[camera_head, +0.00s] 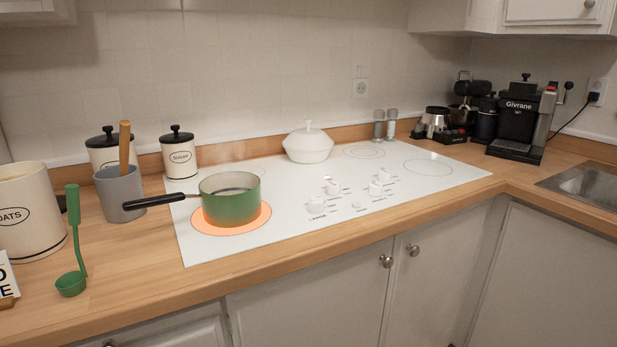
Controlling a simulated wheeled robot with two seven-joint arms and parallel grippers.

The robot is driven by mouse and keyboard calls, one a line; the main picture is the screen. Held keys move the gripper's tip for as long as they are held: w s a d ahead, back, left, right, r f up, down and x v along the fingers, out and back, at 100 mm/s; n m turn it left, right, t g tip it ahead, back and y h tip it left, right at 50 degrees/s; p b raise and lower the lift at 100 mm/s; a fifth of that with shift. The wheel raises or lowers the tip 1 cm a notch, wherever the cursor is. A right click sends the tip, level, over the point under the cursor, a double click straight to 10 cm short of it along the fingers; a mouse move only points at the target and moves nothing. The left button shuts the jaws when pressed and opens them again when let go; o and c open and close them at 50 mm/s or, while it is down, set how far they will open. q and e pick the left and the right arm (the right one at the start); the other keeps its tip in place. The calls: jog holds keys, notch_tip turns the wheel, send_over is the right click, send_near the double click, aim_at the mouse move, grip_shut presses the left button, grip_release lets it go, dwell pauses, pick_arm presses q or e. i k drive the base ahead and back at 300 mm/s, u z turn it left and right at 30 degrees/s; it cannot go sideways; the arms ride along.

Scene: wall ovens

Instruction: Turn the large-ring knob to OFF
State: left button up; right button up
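A white cooktop (285,228) is set into the wooden counter. Several white knobs stand on it right of the pot: a front-left knob (317,205), a back-left knob (333,187), a front-right knob (376,189) and a back-right knob (384,175). Their labels are too small to read, so I cannot tell which is the large-ring knob or how each is set. The front-left ring (258,222) glows orange. A green pot (232,208) with a black handle pointing left sits on it. Neither of my grippers is in view.
A white lidded dish (308,145) stands at the cooktop's back. A grey cup (119,190), canisters and a green ladle (75,240) are on the left. A coffee machine (520,122) and sink (585,185) are on the right. The space in front of the knobs is clear.

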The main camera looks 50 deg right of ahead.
aim_at(315, 206)
jog(key=u, duration=0.85)
jog(key=i, duration=0.8)
jog(key=z, duration=2.9)
